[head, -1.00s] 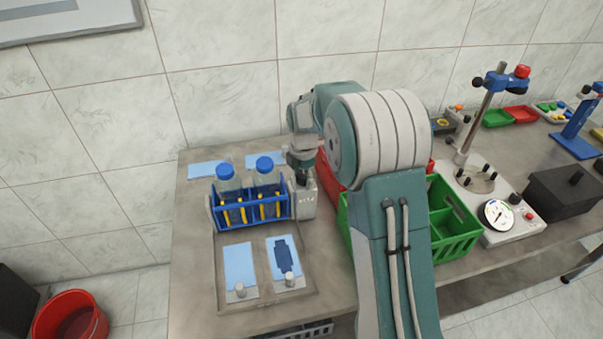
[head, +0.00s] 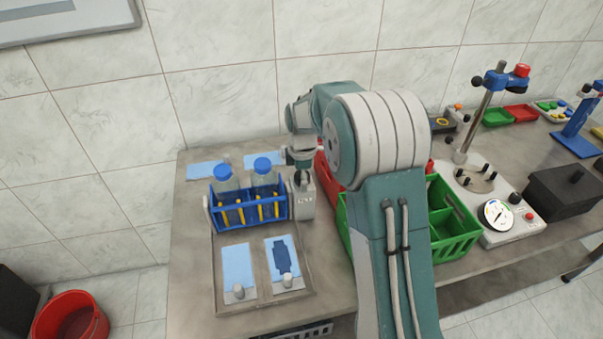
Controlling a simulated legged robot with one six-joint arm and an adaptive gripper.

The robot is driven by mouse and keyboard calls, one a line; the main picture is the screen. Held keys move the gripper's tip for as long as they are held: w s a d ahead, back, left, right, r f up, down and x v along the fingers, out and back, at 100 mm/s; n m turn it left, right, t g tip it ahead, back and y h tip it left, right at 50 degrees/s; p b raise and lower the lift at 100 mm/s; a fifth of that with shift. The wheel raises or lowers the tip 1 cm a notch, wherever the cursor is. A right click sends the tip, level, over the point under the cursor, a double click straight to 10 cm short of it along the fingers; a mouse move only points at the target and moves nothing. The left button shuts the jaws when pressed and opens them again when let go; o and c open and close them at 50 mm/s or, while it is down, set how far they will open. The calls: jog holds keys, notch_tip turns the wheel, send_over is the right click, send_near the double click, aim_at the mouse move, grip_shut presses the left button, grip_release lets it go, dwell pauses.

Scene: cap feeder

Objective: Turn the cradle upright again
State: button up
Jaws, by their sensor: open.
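The cradle (head: 249,213) is a blue rack with yellow bars on the left part of the bench. It holds two clear bottles with blue caps, a left bottle (head: 224,181) and a right bottle (head: 264,177). Both bottles stand close to upright with caps up. A grey pivot block (head: 303,201) stands at the cradle's right end and a small light post at its left end. My gripper (head: 302,181) points down just above the pivot block, right of the cradle. Its fingers are small and partly dark here; it is open. Whether it touches the block I cannot tell.
Two light blue pads lie in front of the cradle, the left pad (head: 237,265) and the right pad (head: 283,258) with a dark bottle shape. A red bin (head: 328,176) and green crate (head: 452,222) stand right, partly behind my arm. A gauge stand (head: 497,218) is farther right.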

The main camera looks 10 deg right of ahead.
jog(key=c, duration=1.1)
jog(key=shift+o, duration=0.2)
jog(key=shift+s+a+f+n, duration=0.1)
jog(key=shift+n, duration=1.2)
jog(key=o, duration=1.1)
jog(key=shift+c, duration=0.2)
jog(key=shift+m, duration=1)
